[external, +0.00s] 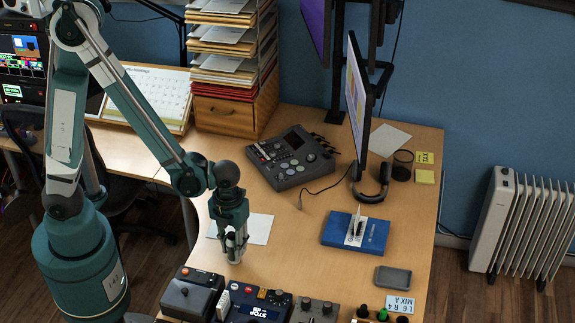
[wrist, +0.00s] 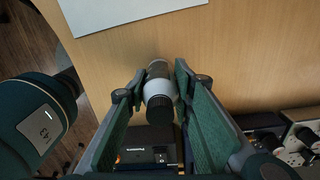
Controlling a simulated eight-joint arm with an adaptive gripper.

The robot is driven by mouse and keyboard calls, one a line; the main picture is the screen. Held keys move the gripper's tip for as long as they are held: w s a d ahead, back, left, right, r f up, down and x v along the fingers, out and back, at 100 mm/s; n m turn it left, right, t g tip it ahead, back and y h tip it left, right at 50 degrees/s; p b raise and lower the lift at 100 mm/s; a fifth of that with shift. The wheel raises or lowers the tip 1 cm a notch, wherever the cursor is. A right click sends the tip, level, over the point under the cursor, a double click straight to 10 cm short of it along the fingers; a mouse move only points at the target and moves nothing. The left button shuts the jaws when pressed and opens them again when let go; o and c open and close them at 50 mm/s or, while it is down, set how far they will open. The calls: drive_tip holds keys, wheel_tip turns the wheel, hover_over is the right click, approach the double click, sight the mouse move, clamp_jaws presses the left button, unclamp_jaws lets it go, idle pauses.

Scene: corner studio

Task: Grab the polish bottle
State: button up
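The polish bottle, small and pale grey-white with a black cap, shows in the wrist view (wrist: 158,88) between the two green fingers of my gripper (wrist: 159,75). A narrow gap shows on each side of it, so the fingers look open around it, not closed on it. In the external view my gripper (external: 236,250) points down over the desk's near left part, and the bottle is largely hidden by the fingers. I cannot tell whether the fingers touch it.
A white sheet (external: 259,229) lies just behind my gripper. A black control box (external: 190,295) and a STOP-screen device (external: 262,302) stand close in front. The desk (external: 300,262) is clear between.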

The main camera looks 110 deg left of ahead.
sight(232, 234)
drive_tip(key=c, duration=0.3)
drive_tip(key=shift+r, duration=0.15)
drive_tip(key=shift+r+p, duration=1.35)
drive_tip(key=shift+r, duration=3.5)
drive_tip(key=shift+w, duration=0.1)
